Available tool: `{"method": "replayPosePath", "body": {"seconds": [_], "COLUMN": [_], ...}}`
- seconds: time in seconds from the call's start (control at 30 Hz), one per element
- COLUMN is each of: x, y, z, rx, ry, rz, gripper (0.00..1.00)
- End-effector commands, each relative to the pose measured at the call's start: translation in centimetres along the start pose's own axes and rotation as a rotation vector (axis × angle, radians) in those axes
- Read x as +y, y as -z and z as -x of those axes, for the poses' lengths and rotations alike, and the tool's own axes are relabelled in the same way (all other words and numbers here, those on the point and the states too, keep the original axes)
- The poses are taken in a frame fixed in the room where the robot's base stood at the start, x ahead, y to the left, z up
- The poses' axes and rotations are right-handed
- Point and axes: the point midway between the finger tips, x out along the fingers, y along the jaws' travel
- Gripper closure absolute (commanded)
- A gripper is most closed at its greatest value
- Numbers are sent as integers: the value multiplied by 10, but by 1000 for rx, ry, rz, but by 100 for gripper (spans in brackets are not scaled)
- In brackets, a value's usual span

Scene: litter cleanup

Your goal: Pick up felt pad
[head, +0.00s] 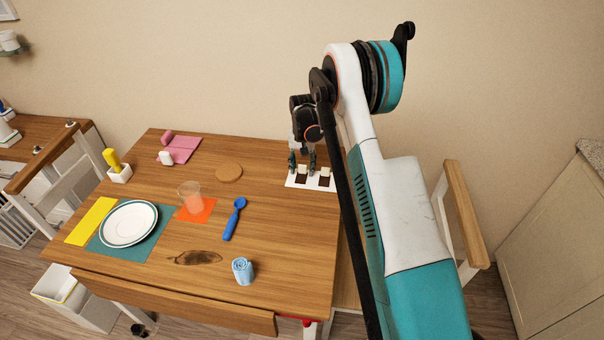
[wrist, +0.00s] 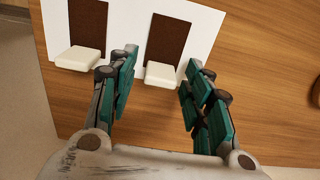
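My gripper (head: 302,160) is open over a white sheet (head: 290,183) at the table's right far edge. In the wrist view its two teal fingers (wrist: 162,56) stand apart with nothing held. The sheet (wrist: 120,18) bears two dark brown rectangles (wrist: 168,38) (wrist: 88,20) and two small cream blocks. One cream block (wrist: 160,74) lies in line with the gap between the fingers. The other cream block (wrist: 80,59) lies outside the left finger. I cannot tell for sure which of these is the felt pad. No finger clearly touches a block.
A chair (head: 466,213) stands right of my arm.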

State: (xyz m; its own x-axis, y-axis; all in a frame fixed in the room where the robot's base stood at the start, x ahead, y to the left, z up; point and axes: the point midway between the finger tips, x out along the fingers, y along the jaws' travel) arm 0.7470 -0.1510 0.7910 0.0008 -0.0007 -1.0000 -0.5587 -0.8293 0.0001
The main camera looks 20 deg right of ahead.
Motion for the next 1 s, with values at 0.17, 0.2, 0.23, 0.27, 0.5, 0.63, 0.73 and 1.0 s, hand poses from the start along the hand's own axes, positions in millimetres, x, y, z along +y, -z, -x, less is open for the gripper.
{"method": "replayPosePath", "body": {"seconds": [0.17,0.2,0.23,0.27,0.5,0.63,0.73,1.0], "x": [0,0,0,0,0,0,0,0], "y": [0,0,0,0,0,0,0,0], "z": [0,0,0,0,1,7,16,67], "rx": [0,0,0,0,0,0,0,0], "ry": [0,0,0,0,0,0,0,0], "rz": [0,0,0,0,0,0,0,0], "gripper": [84,84,84,84,84,84,84,84]}}
